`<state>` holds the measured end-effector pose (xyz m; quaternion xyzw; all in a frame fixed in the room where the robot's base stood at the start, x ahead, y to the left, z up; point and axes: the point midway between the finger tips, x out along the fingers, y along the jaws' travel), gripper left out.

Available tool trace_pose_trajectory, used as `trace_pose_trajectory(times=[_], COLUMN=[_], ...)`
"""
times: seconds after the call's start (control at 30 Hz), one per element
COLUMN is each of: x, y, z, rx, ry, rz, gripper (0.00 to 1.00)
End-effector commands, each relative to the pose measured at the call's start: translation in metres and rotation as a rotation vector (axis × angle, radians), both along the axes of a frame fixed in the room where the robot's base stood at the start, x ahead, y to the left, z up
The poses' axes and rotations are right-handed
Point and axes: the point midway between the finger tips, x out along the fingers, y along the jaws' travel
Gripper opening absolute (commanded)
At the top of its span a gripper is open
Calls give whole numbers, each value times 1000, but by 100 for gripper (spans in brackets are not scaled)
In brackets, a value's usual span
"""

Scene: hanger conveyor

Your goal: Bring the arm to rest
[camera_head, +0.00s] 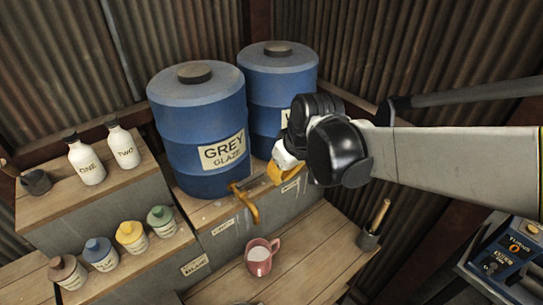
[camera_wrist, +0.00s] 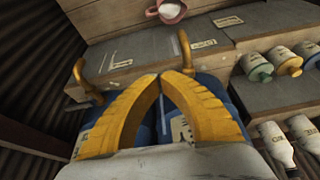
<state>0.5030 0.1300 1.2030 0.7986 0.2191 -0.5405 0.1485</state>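My gripper (camera_head: 287,172) is raised at the end of my arm in front of the blue barrels, above the bench. In the wrist view its two yellow fingers (camera_wrist: 160,76) curve inward, with their tips together or almost together. Nothing shows between them. The gripper is partly hidden behind my dark wrist in the head view. It overlaps the second barrel's front there; I cannot tell the exact distance.
A blue barrel labelled grey glaze (camera_head: 200,130) has a yellow tap (camera_head: 247,203); a second barrel (camera_head: 277,85) stands right of it. A pink mug (camera_head: 262,257) with pale contents stands below. White bottles (camera_head: 87,162), small jars (camera_head: 131,235) and a wooden-handled tool (camera_head: 375,225) stand nearby.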

Motion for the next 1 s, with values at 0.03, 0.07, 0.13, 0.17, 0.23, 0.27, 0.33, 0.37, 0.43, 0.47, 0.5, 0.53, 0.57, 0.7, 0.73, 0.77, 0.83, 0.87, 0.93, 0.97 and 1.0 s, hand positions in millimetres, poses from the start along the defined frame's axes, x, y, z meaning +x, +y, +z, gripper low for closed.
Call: trace_pose_trajectory(times=[0.03, 0.07, 0.13, 0.17, 0.23, 0.27, 0.33, 0.37, 0.43, 0.47, 0.5, 0.53, 0.57, 0.7, 0.73, 0.77, 0.83, 0.87, 0.93, 0.97, 1.0], x=[-2, -3, -4, -4, -6, -7, -14, -18, -32, -39, -50, -59, -67, -103, -110, -116, -127, -131, -137, -139, -141], y=[-1, -2, -3, -3, -4, -6, -13, -19, -33, -41, -52, -60, -68, -99, -105, -109, -118, -121, -126, -128, -129], z=[6, 8, 12, 12, 12, 11, 6, 3, -7, -13, -21, -27, -34, -66, -73, -79, -91, -95, -101, -103, -104], rx=[0, 0, 0, 0, 0, 1, 3, 4, 9, 11, 13, 18, 21, 39, 41, 45, 53, 55, 60, 61, 62], ry=[0, 0, 0, 0, -1, -3, -12, -20, -40, -52, -69, -83, -95, -156, -169, -179, -201, -209, -223, -227, -231], rz=[0, 0, 0, 0, -4, -9, -36, -53, -108, -137, -178, -210, -242, -379, -404, -427, -472, -487, -513, -520, -528], gripper=[0, 0, 0, 0, 0, 0, 0, 0, 0, 0, 0, 0, 0, 0, 0, 0, 0, 0, 0, 0, 0])
